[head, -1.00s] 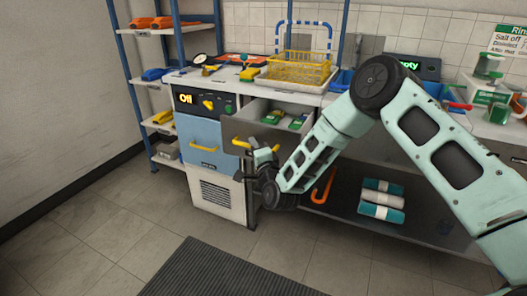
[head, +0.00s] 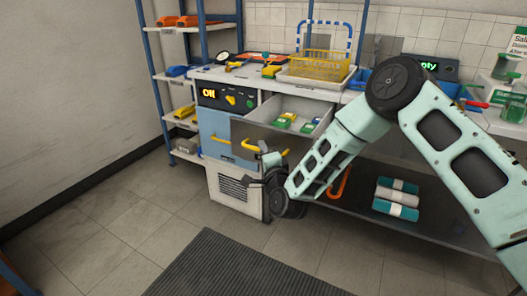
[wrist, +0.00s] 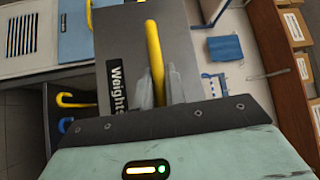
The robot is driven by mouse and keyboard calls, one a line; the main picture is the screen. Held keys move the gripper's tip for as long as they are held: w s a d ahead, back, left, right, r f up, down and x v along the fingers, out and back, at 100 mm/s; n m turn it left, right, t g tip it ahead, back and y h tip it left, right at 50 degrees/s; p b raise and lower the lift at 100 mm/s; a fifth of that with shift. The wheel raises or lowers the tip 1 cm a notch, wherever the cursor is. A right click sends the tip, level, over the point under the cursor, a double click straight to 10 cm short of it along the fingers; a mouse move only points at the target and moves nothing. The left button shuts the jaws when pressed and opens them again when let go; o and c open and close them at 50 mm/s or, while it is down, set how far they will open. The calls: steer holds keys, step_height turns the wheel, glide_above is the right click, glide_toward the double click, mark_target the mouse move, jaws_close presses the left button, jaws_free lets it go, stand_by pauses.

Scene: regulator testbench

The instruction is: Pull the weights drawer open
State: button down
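The weights drawer (head: 312,109) is pulled out of the bench in the head view, with green and blue items lying inside. Its grey front, labelled "Weights" (wrist: 115,84), faces me in the wrist view. Its yellow bar handle (wrist: 154,50) runs between the two fingers of my gripper (wrist: 160,86). The fingers sit close on both sides of the handle and look shut on it. In the head view my gripper (head: 270,160) is at the drawer front and partly hides the handle.
A yellow wire basket (head: 318,66) stands on the bench. Rolled towels (head: 397,199) lie on the low shelf. The floor in front is clear, with a dark mat (head: 235,268).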

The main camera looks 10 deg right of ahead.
steer(key=c, duration=1.5)
jaws_free()
steer(key=shift+o, duration=0.2)
steer(key=b+v, duration=0.9)
steer(key=v, duration=0.8)
steer(key=shift+s, duration=0.15)
steer(key=shift+a+r, duration=0.1)
